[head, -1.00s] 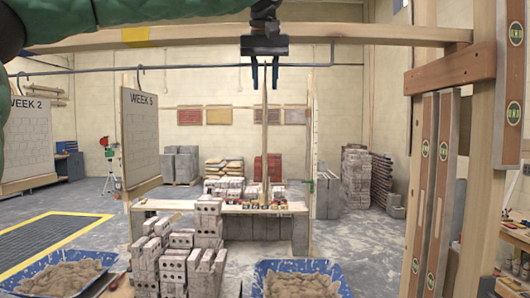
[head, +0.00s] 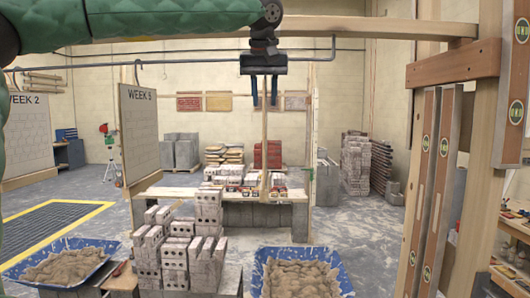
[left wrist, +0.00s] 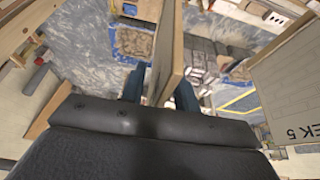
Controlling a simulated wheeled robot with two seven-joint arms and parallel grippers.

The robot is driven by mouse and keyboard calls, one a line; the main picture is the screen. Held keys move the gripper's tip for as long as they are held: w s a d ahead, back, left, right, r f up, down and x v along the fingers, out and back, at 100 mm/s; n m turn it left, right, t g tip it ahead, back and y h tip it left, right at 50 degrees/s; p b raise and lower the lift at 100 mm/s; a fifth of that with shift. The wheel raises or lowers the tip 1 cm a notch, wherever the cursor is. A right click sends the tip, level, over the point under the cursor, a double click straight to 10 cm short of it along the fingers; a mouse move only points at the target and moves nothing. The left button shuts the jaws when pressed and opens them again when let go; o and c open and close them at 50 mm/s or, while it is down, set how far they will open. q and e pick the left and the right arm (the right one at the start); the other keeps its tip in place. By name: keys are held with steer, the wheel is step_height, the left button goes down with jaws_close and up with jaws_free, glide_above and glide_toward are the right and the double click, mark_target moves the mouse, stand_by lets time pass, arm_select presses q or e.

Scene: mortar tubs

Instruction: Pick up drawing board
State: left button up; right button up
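A thin drawing board (head: 264,150) hangs edge-on to me in the middle of the head view, so its face is hidden there. In the left wrist view its wooden edge (left wrist: 171,50) runs between two blue fingers. My left gripper (head: 264,100) is at the board's upper part, one finger on each side. The fingers stand apart, with a gap visible beside the board in the wrist view. A board marked WEEK 5 (head: 141,135) hangs to the left, and one marked WEEK 2 (head: 27,135) farther left. My right gripper is not in view.
A dark rail (head: 180,64) and a wooden beam (head: 370,28) cross above. Blue tubs of mortar (head: 340,268) and (head: 25,262) stand low in front, with stacked bricks (head: 207,225) between. A wooden frame with spirit levels (head: 442,190) stands at the right.

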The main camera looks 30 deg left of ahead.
arm_select(q)
steer(key=shift+f, duration=0.15)
stand_by(0.3)
steer(key=shift+c, duration=0.4)
jaws_close()
stand_by(0.9)
